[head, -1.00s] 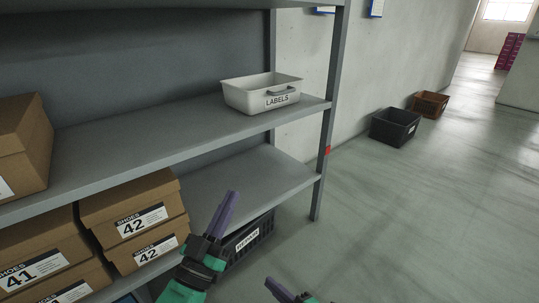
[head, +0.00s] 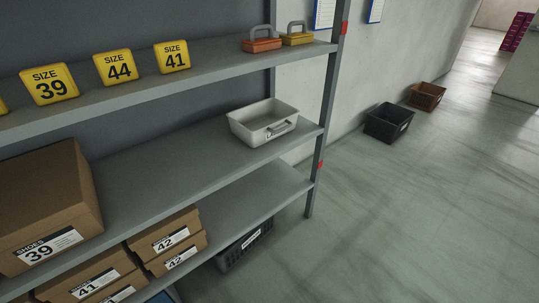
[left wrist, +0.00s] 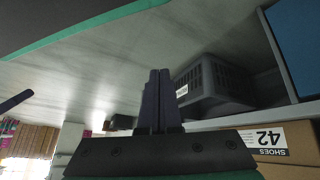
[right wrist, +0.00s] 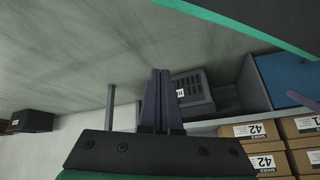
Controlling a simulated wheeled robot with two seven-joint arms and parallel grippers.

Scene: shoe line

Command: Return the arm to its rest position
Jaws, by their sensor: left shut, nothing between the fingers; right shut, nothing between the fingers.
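My left gripper (left wrist: 158,100) shows in the left wrist view with its two purple fingers together and nothing between them. My right gripper (right wrist: 160,100) shows in the right wrist view, also with its fingers together and empty. Neither gripper is in the head view now. Both wrist views show floor, a dark crate and shoe boxes beyond the fingers, apart from them.
The grey shelf rack (head: 170,170) holds shoe boxes (head: 45,205), a white bin (head: 262,123), yellow size signs (head: 114,67) and small handled items (head: 262,44). A dark crate (head: 243,246) sits low under it. Two bins (head: 388,122) (head: 426,96) stand by the wall. Floor at right is clear.

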